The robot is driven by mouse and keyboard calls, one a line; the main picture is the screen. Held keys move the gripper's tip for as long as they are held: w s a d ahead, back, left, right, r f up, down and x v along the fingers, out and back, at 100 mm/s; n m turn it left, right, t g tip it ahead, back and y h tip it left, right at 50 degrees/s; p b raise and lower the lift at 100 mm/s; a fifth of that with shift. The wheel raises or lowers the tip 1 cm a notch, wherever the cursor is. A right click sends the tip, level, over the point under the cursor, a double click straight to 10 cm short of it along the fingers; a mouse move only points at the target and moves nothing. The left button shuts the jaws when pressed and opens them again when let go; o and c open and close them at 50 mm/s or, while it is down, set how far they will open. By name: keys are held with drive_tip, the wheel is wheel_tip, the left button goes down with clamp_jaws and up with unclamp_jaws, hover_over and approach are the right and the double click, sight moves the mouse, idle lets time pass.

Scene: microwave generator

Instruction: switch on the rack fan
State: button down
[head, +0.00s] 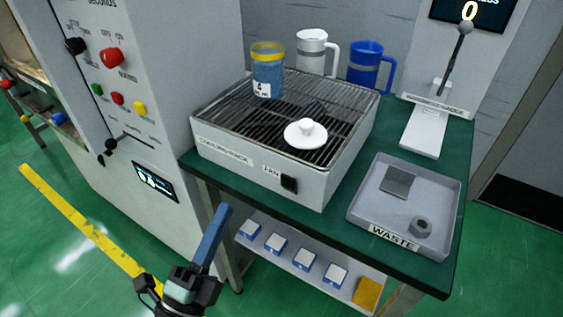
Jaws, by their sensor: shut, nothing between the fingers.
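The cooling rack (219,151) is a light grey box with a dark grille on top, standing on a green bench. Its fan switch (289,184) is a small black switch on the front face, beside the "FAN" label (270,171). I cannot tell which way the switch is set. My gripper (225,210) is in the lower left, in front of the bench, with its blue fingers shut and empty. It is apart from the switch, to its lower left in the picture. Nothing covers the switch.
On the grille stand a jar with a yellow lid (268,72) and a white knobbed lid (306,134). White (312,52) and blue (366,67) mugs are behind. The waste tray (398,235) is right. The control cabinet (150,120) is left. A shelf (262,250) holds several small boxes below.

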sight(291, 181)
drive_tip(key=s+d+f+m+g+h+p, duration=0.1)
drive_tip(key=s+d+f+g+p, duration=0.1)
drive_tip(key=s+f+g+p, duration=0.1)
drive_tip(key=shift+s+d+f+m+g+h+p, duration=0.3)
drive_tip(key=shift+s+f+p, duration=0.3)
drive_tip(key=shift+s+f, duration=0.25)
drive_tip(key=shift+r, duration=0.1)
drive_tip(key=p+x, duration=0.1)
drive_tip(key=x, duration=1.3)
drive_tip(key=shift+r, duration=0.1)
drive_tip(key=p, duration=0.2)
drive_tip(key=r+p, duration=0.1)
drive_tip(key=p, duration=0.1)
drive_tip(key=shift+w+d+r+g, duration=0.1)
drive_tip(key=shift+w+g, duration=0.15)
drive_tip(key=shift+g, duration=0.05)
drive_tip(key=shift+f+b, duration=0.45)
drive_tip(key=shift+b, duration=0.05)
